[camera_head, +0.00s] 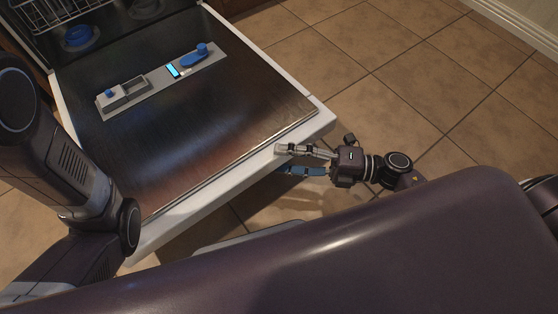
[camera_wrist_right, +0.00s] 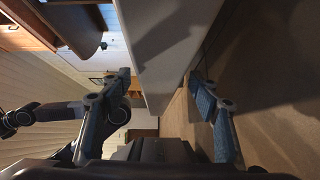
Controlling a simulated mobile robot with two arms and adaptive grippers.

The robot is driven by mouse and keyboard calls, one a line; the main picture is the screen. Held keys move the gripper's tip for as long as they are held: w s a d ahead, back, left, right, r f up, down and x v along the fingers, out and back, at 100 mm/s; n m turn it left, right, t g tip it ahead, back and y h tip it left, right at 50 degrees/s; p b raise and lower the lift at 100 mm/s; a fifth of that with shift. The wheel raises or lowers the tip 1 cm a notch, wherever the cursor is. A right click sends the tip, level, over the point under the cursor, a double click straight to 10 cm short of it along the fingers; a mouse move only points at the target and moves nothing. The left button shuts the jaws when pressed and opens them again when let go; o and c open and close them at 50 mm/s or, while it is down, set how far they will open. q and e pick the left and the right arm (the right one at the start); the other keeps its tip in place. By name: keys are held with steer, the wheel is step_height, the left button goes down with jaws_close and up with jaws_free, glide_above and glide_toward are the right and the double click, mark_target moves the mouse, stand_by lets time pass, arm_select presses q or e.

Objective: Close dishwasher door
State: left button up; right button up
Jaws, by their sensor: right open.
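The dishwasher door (camera_head: 215,125) is folded down and open, with its steel inner face up and a white rim. My right gripper (camera_head: 291,160) is open at the door's front edge, near its right corner. One finger shows over the edge, and the blue-padded finger shows lower, beside and below it. In the right wrist view, the pale door (camera_wrist_right: 165,55) runs between the two spread fingers of the gripper (camera_wrist_right: 159,80). I cannot tell whether either finger touches it. My left arm reaches in at the left of the head view, and its gripper is not visible.
The dishwasher's wire rack (camera_head: 55,12) sits inside the cavity at upper left. A grey dispenser panel (camera_head: 165,78) with blue parts is set in the door's face. The tiled floor (camera_head: 400,60) right of the door is clear. A white baseboard (camera_head: 515,25) runs along the upper right.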

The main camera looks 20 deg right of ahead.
steer(key=shift+x, duration=0.85)
jaws_close()
